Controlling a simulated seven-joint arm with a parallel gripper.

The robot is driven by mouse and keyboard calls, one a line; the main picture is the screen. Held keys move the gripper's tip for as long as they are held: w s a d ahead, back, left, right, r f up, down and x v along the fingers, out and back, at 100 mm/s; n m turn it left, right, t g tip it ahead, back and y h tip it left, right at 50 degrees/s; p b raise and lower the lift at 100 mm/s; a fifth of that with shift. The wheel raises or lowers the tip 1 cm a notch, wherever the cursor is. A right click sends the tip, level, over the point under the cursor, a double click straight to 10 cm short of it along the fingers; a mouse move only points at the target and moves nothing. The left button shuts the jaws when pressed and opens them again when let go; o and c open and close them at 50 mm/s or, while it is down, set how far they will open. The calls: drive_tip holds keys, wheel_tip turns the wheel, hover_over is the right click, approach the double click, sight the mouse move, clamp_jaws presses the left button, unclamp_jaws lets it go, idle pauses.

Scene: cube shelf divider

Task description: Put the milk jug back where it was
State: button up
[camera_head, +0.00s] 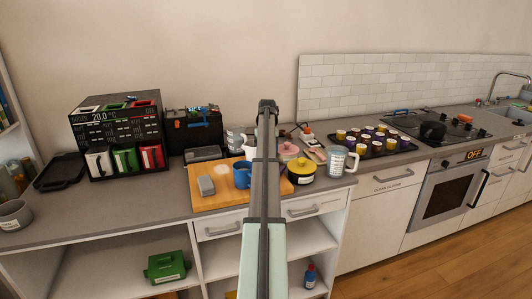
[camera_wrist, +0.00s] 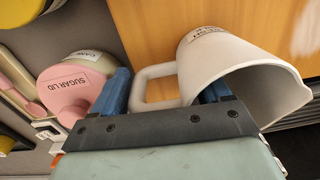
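The white milk jug (camera_wrist: 215,62), with a side handle (camera_wrist: 150,90) and a small label, fills the right of the wrist view. Its wide mouth faces the camera. In the head view my arm hides the gripper.
A pink-lidded sugar pot (camera_wrist: 70,90) sits close beside the left fingertip. The wooden board (camera_head: 215,198) holds a blue mug (camera_head: 242,175) and a grey block (camera_head: 206,186). A yellow pot (camera_head: 301,172) and a white measuring jug (camera_head: 338,160) stand to the right.

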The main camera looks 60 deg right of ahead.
wheel_tip(320, 180, up, 12)
drive_tip(key=shift+s+d+r, duration=0.1)
drive_tip(key=shift+r, duration=0.05)
idle(0.6)
